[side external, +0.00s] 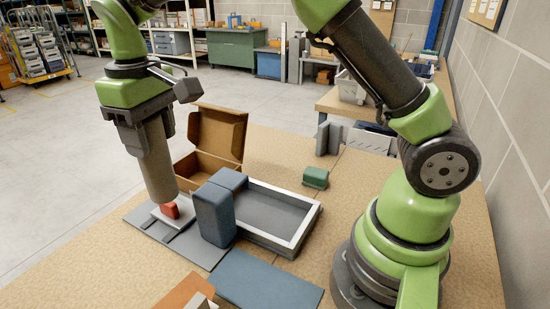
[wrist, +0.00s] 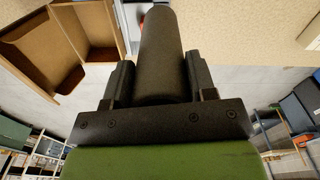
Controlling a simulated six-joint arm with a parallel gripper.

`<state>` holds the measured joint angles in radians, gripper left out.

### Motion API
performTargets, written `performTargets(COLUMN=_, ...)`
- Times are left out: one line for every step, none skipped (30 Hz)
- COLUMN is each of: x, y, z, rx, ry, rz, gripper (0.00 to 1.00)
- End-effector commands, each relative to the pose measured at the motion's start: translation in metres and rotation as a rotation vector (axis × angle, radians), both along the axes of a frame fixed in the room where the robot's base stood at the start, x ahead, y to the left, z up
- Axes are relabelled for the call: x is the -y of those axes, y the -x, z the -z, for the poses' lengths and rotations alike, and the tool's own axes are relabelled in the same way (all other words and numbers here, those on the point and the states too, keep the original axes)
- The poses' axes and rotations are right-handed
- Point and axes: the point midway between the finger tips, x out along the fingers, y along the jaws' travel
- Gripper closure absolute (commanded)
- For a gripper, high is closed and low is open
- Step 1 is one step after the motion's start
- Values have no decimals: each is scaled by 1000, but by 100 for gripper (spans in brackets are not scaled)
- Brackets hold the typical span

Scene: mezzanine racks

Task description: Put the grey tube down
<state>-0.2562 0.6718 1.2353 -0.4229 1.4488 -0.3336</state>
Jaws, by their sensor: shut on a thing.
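The grey tube (side external: 157,160) is held in my gripper (side external: 150,138) and hangs roughly upright, slightly tilted, in the side view. In the wrist view the tube (wrist: 160,55) sits between the two fingers of my gripper (wrist: 160,80), which touch it from both sides. Its lower end is beside a red block (side external: 170,210) on a small white-grey plate, over a grey board (side external: 190,241). I cannot tell whether the tube's lower end touches anything.
Right of the tube stand dark blue blocks (side external: 214,216) and a grey tray with a pale rim (side external: 308,222). An open cardboard box (side external: 220,130) is behind. A green block (side external: 316,177) lies beyond the tray. A blue mat (side external: 265,283) is at the front.

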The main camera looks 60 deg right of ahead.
Motion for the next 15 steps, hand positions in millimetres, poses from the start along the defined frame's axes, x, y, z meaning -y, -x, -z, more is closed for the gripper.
performTargets(x=16, y=7, z=-7, rx=4, ry=0, rz=24, gripper=72)
performTargets(x=23, y=11, z=-8, rx=3, ry=0, rz=34, gripper=72)
performTargets(x=31, y=17, z=-10, rx=1, ry=0, rz=47, gripper=72)
performTargets(x=37, y=20, z=-11, rx=-1, ry=0, rz=57, gripper=72)
performTargets(x=41, y=24, z=-12, rx=0, ry=-1, rz=65, gripper=72)
performTargets(x=48, y=29, z=-13, rx=-3, ry=-1, rz=77, gripper=72)
performTargets(x=52, y=33, z=-14, rx=-4, ry=0, rz=85, gripper=72)
performTargets(x=57, y=36, z=-14, rx=-4, ry=-1, rz=92, gripper=72)
performTargets(x=62, y=41, z=-15, rx=-6, ry=0, rz=103, gripper=72)
performTargets(x=66, y=45, z=-16, rx=-7, ry=0, rz=110, gripper=72)
performTargets(x=70, y=49, z=-16, rx=-7, ry=-1, rz=118, gripper=72)
performTargets(x=74, y=54, z=-17, rx=-8, ry=-2, rz=127, gripper=72)
performTargets(x=77, y=57, z=-17, rx=-8, ry=-2, rz=134, gripper=72)
performTargets(x=81, y=61, z=-17, rx=-9, ry=-2, rz=141, gripper=72)
performTargets(x=84, y=66, z=-18, rx=-10, ry=-3, rz=149, gripper=72)
